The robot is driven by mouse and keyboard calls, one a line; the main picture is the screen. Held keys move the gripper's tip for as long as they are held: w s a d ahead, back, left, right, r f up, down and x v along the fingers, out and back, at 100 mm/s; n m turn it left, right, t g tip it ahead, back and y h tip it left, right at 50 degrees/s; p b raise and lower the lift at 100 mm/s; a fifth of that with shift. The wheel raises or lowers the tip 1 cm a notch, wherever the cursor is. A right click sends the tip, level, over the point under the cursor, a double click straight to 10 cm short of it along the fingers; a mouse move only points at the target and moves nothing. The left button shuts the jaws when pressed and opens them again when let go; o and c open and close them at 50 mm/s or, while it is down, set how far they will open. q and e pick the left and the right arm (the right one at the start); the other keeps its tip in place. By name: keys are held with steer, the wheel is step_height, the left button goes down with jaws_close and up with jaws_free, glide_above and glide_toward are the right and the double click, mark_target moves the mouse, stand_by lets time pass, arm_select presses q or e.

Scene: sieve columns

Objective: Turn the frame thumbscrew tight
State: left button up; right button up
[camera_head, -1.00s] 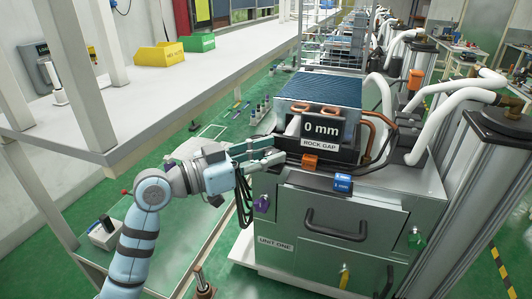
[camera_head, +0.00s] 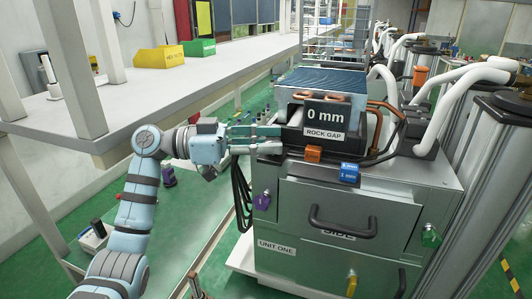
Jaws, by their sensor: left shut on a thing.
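My left gripper (camera_head: 272,140) reaches in from the left. Its green-grey fingers are closed at the left side of the black frame (camera_head: 312,143) on top of the machine. What lies between the fingertips is hidden by them; from its place at the frame it appears to be the frame thumbscrew. The display (camera_head: 324,117) on the frame reads 0 mm, with a ROCK GAP label below it.
The grey UNIT ONE cabinet (camera_head: 300,226) carries an orange block (camera_head: 313,154), a blue 1 mm block (camera_head: 349,173), and purple (camera_head: 262,200), green (camera_head: 430,237) and yellow (camera_head: 351,283) knobs. White hoses (camera_head: 440,105) stand at right. A white bench (camera_head: 150,88) runs along the left.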

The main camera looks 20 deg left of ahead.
arm_select(q)
steer(key=shift+w+m+g+h, duration=0.1)
steer(key=shift+m+g+h, duration=0.2)
steer(key=shift+m+g, duration=1)
steer(key=shift+n+g, duration=0.3)
steer(key=o, duration=1.2)
steer(key=shift+c, duration=0.2)
